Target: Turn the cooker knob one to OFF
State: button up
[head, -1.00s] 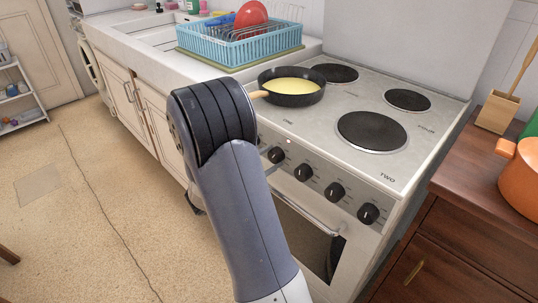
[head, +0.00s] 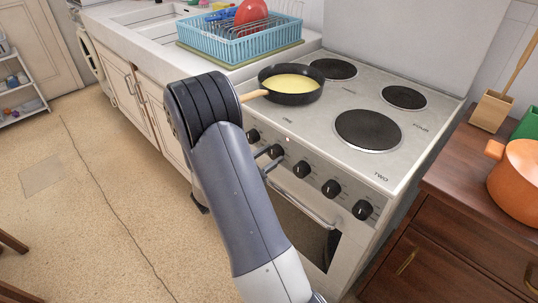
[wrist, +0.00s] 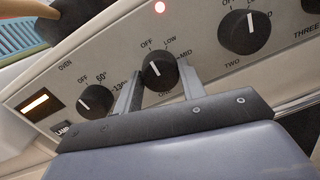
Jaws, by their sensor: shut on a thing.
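Knob one (wrist: 160,78) is a black cooker knob with a white pointer line, on the pale front panel. In the wrist view its pointer leans up and slightly left, towards the OFF mark (wrist: 146,45); LOW and MID are to the right. My gripper (wrist: 159,68) has one finger on each side of this knob and is shut on it.
The oven knob (wrist: 96,100) is close to the left, knob two (wrist: 244,33) to the right. A wooden cabinet (head: 440,240) stands at the right.

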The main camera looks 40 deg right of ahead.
jog(key=o, duration=1)
jog(key=shift+c, duration=0.2)
jog(key=a, duration=1)
jog(key=shift+s+a+f, duration=0.15)
jog(key=shift+a+f, duration=0.2)
jog(key=shift+a, duration=0.05)
jog(key=d, duration=1.1)
jog(key=shift+r, duration=0.3)
jog(key=shift+a, duration=0.1)
